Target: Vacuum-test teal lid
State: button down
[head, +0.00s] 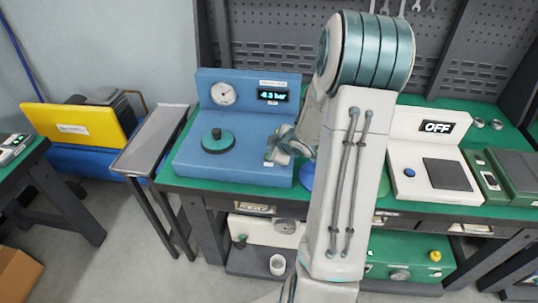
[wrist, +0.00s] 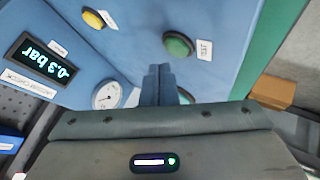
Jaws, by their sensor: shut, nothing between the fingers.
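The teal lid (head: 218,141) with a dark knob sits flat on the left part of the blue vacuum test station (head: 190,166). Its display (head: 272,95) reads -0.3 bar, and the same display shows rotated in the wrist view (wrist: 45,60). The round gauge (head: 223,94) stands left of the display. My gripper (head: 272,158) is over the station's right part, right of the lid. In the wrist view my gripper (wrist: 160,72) is shut and empty, close to a green button (wrist: 178,44) labelled TEST. A yellow button (wrist: 93,19) is farther left.
A white unit with a dark pad (head: 447,173) reads OFF at the right of the green bench. A yellow bin (head: 75,126) and narrow grey side table (head: 152,140) stand left. My arm hides the middle of the bench, including most of a blue round thing (head: 306,176).

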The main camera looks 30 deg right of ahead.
notch_tip(320, 180, up, 5)
jog(key=p, duration=0.4)
jog(key=shift+f, duration=0.15)
